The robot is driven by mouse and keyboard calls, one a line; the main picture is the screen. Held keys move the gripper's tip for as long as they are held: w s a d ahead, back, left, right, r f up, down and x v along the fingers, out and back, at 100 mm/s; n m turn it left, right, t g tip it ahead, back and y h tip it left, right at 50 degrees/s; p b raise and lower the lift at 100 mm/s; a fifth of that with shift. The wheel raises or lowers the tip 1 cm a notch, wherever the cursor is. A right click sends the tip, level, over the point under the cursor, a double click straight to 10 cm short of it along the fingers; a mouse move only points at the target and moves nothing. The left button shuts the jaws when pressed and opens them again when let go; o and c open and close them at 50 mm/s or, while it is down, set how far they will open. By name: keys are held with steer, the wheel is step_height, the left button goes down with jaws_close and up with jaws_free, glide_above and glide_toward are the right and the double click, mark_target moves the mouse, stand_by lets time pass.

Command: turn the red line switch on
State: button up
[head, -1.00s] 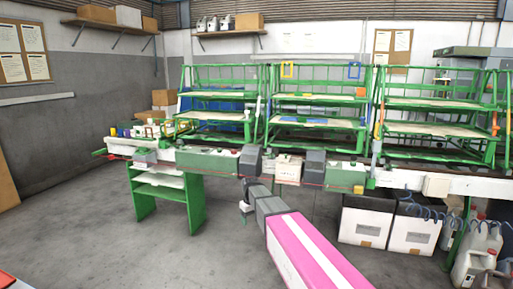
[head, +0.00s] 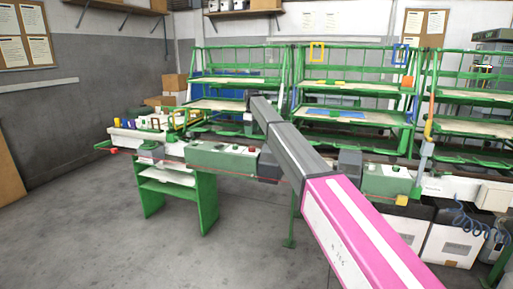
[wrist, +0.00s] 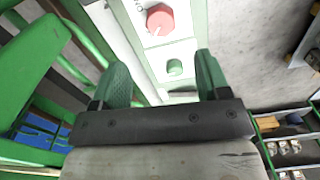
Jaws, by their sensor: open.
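A red rotary knob (wrist: 159,19) sits on a pale panel at the top middle of the wrist view, with a small printed mark beside it. A green button (wrist: 175,67) is on the same panel below it. My gripper (wrist: 162,70) is open, its two green-padded fingers spread on either side of the green button in the picture, holding nothing. The knob is beyond the fingertips; I cannot tell how far. In the head view a small red knob (head: 253,149) shows on a green box (head: 222,158); I cannot tell if it is the same one. My gripper is not clear there.
Green shelf racks (head: 352,85) stand behind the long bench line. A second green box (head: 388,181) is further right. A green stand (head: 176,191) is below the bench at left. White bins (head: 453,245) are under the bench at right. The floor (head: 110,225) at front left is clear.

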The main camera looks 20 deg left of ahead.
mark_target(252, 147)
step_height(252, 147, down, 10)
stand_by(0.4)
steer(key=c, duration=0.9)
